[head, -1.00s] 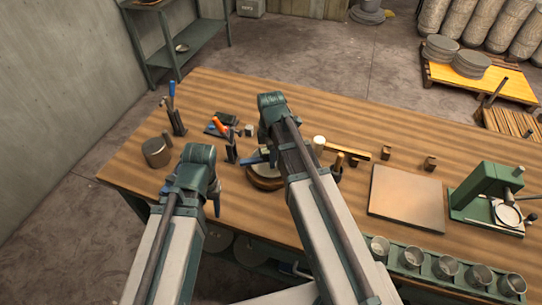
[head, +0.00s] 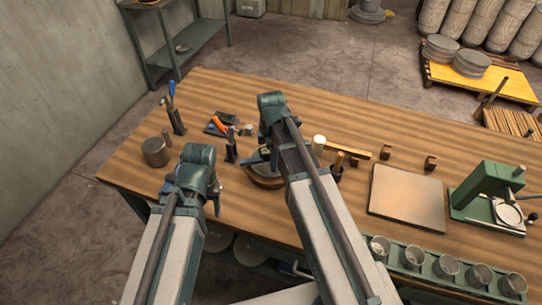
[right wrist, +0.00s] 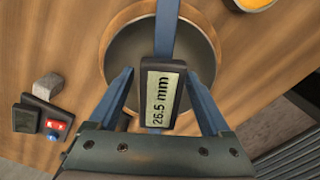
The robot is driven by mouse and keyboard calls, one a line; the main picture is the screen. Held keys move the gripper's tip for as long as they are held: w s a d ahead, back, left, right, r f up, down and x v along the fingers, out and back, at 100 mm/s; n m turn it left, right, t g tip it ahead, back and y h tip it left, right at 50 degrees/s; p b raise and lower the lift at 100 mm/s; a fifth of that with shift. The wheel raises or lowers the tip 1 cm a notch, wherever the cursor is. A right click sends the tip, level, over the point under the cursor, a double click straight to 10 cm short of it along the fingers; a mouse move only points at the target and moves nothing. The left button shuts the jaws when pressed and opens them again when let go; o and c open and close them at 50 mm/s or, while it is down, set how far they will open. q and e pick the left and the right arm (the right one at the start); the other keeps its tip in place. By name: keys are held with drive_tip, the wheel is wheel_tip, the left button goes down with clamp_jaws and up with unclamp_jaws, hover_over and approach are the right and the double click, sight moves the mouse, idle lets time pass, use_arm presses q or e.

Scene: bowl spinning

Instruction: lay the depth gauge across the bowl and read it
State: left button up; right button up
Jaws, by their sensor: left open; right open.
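The bowl (right wrist: 120,55), with a tan rim and dark grey inside, stands on the wooden table in the right wrist view. In the head view the bowl (head: 264,183) is partly hidden by my right arm. The depth gauge (right wrist: 164,38) has a blue bar that reaches over the bowl. Its display (right wrist: 160,97) faces the camera and reads 26.5 mm. My right gripper (right wrist: 158,75) is open, with one blue finger on each side of the gauge, apart from it. My left gripper (head: 194,192) is open and empty, left of the bowl near the table's front edge.
A metal cylinder (head: 156,152) and a tool holder (head: 177,122) stand at the left. A small dark device with a red button (right wrist: 42,117) lies beside the bowl. A flat board (head: 407,198), a green press (head: 486,192) and a row of several cups (head: 447,266) are at the right.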

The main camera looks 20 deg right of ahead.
drive_tip(key=shift+r, duration=0.1)
wheel_tip(320, 180, up, 14)
drive_tip(key=p, duration=1.3)
drive_tip(key=shift+p, duration=0.4)
drive_tip(key=shift+f, duration=0.2)
drive_tip(key=s+a+f+m+b, duration=0.4)
drive_tip(key=s+a+m, duration=0.1)
drive_tip(key=s+m, duration=0.1)
drive_tip(key=s+a+f+m+h+b, duration=0.1)
drive_tip(key=s+a+f+m+b, duration=0.3)
drive_tip(key=s+m, duration=0.3)
drive_tip(key=shift+s+a+f+b, duration=0.4)
drive_tip(key=shift+s+a+b, duration=0.1)
drive_tip(key=shift+s+a, duration=0.2)
